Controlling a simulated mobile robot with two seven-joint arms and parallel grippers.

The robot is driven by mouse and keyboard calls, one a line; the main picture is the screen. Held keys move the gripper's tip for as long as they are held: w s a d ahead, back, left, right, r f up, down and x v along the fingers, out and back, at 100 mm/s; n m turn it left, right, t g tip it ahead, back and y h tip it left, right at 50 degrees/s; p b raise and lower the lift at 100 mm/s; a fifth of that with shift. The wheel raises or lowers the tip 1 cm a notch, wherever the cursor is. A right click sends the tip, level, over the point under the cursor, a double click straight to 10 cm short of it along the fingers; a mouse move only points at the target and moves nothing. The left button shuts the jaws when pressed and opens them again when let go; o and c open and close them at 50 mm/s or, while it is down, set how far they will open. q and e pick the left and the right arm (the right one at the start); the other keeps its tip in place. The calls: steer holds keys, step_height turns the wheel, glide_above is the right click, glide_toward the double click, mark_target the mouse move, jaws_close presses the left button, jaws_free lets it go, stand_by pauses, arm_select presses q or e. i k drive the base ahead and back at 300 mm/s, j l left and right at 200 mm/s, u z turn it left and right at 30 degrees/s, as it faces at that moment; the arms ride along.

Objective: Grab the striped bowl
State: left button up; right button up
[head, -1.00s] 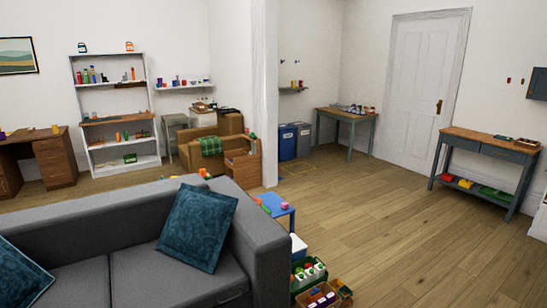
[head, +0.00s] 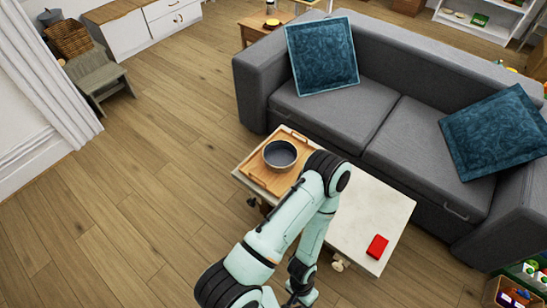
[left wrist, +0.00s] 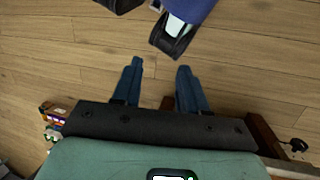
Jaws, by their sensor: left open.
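The bowl (head: 280,155) has a dark blue inside and a lighter rim; I cannot make out its stripes clearly. It stands upright on a wooden tray (head: 262,184) with handles, at the left end of a low white table (head: 372,201). My left arm rises from the bottom of the head view and bends down beside the table's near edge. My left gripper is at the bottom there, its fingers unclear. In the left wrist view the left gripper (left wrist: 160,84) is open and empty above the floor, away from the bowl. My right gripper is not in view.
A red box (head: 377,246) lies at the table's right end. A grey sofa (head: 345,112) with two blue cushions (head: 322,57) stands close behind the table. The wooden floor (head: 150,215) left of the table is clear. A small bench (head: 101,82) stands at the far left.

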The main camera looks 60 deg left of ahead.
mark_target(279, 156)
steer(key=u, duration=2.2)
steer(key=i+j+z, duration=0.1)
steer(key=i+j, duration=0.85)
steer(key=j, duration=0.2)
steer(key=i+j+z, duration=0.15)
steer(key=i+j, duration=0.35)
steer(key=j, duration=0.1)
